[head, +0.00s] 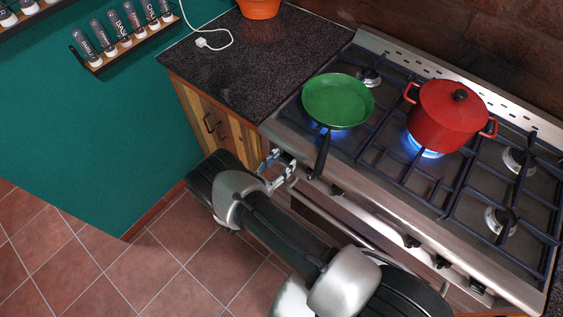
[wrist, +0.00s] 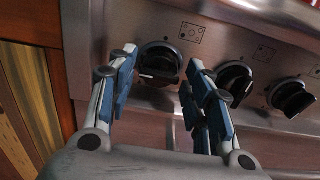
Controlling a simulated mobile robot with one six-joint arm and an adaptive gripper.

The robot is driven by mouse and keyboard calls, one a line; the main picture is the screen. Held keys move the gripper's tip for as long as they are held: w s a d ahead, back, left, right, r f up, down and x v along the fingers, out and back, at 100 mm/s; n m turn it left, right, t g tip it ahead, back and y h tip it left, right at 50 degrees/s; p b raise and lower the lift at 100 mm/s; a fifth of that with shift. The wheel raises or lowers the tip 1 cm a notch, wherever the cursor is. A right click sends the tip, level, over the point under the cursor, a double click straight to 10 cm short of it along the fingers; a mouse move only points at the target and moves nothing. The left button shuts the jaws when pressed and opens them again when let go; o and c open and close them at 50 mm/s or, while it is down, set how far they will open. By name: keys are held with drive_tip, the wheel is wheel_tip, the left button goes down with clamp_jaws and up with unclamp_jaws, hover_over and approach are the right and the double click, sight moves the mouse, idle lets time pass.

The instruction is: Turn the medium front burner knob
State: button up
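The stove's front panel (wrist: 130,30) shows a row of black knobs in the wrist view: a left knob (wrist: 160,62), a middle knob (wrist: 234,84) and a right knob (wrist: 292,97). Small burner icons sit above them, too small to tell which marks the medium front burner. My gripper (wrist: 160,72) is open, with one blue-padded finger on each side of the left knob; I cannot tell whether they touch it. The right finger lies between the left and middle knobs. In the head view my gripper (head: 278,168) is at the stove's left front corner.
A green pan (head: 338,100) and a red pot (head: 450,115) stand over lit blue flames. The pan's dark handle (head: 322,156) sticks out over the front edge near my gripper. A wooden cabinet (head: 207,125) with a dark countertop (head: 265,65) adjoins the stove's left side.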

drive_tip(key=c, duration=0.7)
drive_tip(key=shift+f+m, duration=0.1)
drive_tip(key=shift+m, duration=0.3)
drive_tip(key=m+b, duration=0.3)
drive_tip(key=m, duration=0.2)
drive_tip(key=shift+m, duration=0.3)
drive_tip(key=m+b, duration=0.2)
drive_tip(key=m, duration=0.4)
drive_tip(key=m+b, duration=0.1)
drive_tip(key=m, duration=0.4)
drive_tip(key=shift+s, duration=0.1)
drive_tip(key=shift+m, duration=0.4)
drive_tip(key=o, duration=1)
drive_tip(key=shift+o, duration=0.2)
